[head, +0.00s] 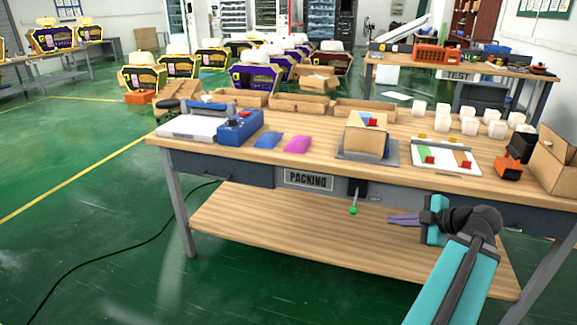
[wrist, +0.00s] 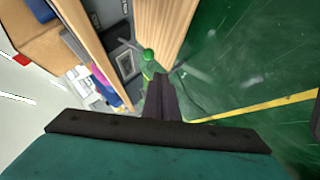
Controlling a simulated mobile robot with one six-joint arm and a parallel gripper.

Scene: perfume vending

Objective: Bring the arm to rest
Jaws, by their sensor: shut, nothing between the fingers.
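My arm reaches in from the bottom right of the head view, in front of the packing table (head: 300,213). My gripper (head: 391,220) points left, at a height between the tabletop and the lower shelf in the picture. Its two dark fingers lie together and hold nothing. In the wrist view my gripper (wrist: 160,82) is also shut and empty. Beyond its tips show a green-ended lever (wrist: 148,54), the table front and the green floor. The same green-ended lever (head: 353,209) hangs from the table front in the head view, left of my fingertips.
The table carries a sealing machine (head: 238,127), blue and pink pouches (head: 298,143), a cardboard box (head: 366,141) on a grey stand, a white tray (head: 473,168) and several white cubes (head: 469,126). An open carton (head: 555,160) stands at the right end. The floor at left is clear except for a cable.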

